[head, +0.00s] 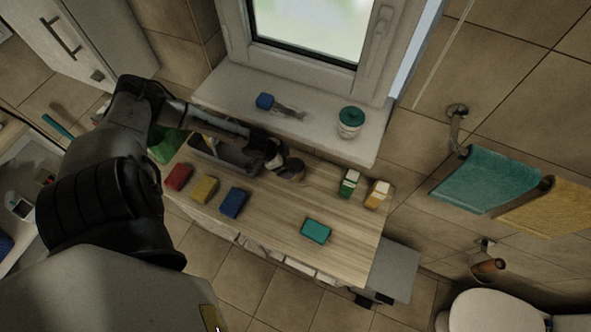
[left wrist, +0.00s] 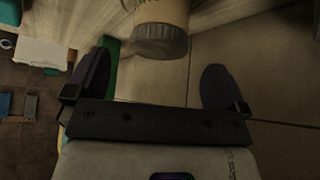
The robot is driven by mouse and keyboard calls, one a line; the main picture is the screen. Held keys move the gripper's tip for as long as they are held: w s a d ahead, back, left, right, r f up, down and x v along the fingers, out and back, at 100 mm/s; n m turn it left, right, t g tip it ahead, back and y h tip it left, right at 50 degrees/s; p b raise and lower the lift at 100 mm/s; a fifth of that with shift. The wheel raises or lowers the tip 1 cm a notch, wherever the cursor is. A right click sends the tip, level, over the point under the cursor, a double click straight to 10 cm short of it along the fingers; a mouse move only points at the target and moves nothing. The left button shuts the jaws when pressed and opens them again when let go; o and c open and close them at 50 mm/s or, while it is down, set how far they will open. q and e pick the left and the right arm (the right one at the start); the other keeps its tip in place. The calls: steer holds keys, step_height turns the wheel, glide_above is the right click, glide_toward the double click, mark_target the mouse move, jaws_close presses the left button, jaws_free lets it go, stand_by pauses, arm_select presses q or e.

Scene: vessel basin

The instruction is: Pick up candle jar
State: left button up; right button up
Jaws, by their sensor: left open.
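A small brownish jar (head: 291,170), which looks like the candle jar, stands on the wooden counter just right of my left gripper (head: 274,155). In the left wrist view a tan jar with a grey ribbed end (left wrist: 163,22) lies ahead, between the lines of the two fingers. My left gripper (left wrist: 153,85) is open and empty, its fingers apart on either side, and the jar is beyond the fingertips. The gripper partly hides the jar in the head view. My right gripper is not in view.
A grey bin (head: 215,156) stands left of the jar, partly behind my arm. Red, yellow, blue and teal blocks (head: 316,231) lie along the counter. Two small cartons (head: 377,194) stand at right. A green-lidded white jar (head: 350,123) is on the windowsill. The counter's middle is clear.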

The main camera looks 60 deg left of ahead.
mark_target(295, 165)
arm_select(q)
steer(key=shift+w+d, duration=0.1)
steer(key=shift+w, duration=0.2)
steer(key=shift+x, duration=2.5)
steer(key=shift+c, duration=0.2)
steer(key=c, duration=1.1)
